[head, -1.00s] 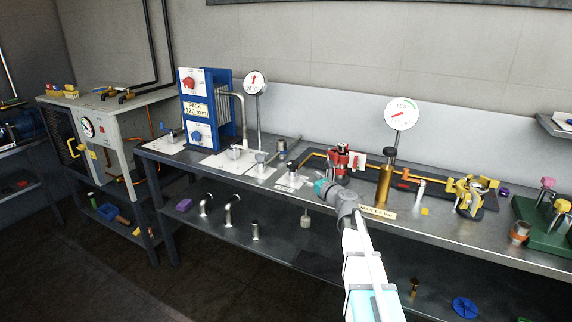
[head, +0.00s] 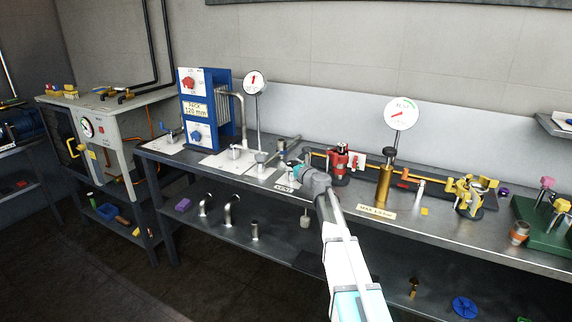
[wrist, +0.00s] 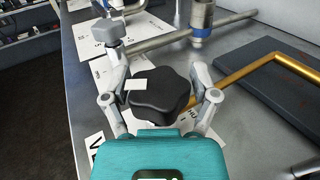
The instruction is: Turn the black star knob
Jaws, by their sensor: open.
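The black star knob (wrist: 160,93) shows in the wrist view as a lobed black cap with a small white patch on its upper left. My gripper (wrist: 158,70) is open, with one finger on each side of the knob. The knob lies between the fingers; whether either finger touches it I cannot tell. In the head view my gripper (head: 292,168) is over the front part of the bench, and the arm hides the knob there.
A metal pipe (wrist: 160,42) and a grey block-topped fitting (wrist: 107,32) lie just beyond the knob. A brass pipe (wrist: 270,70) runs over a dark mat at right. In the head view, a red valve (head: 340,162) and brass cylinder (head: 384,184) stand right of my gripper.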

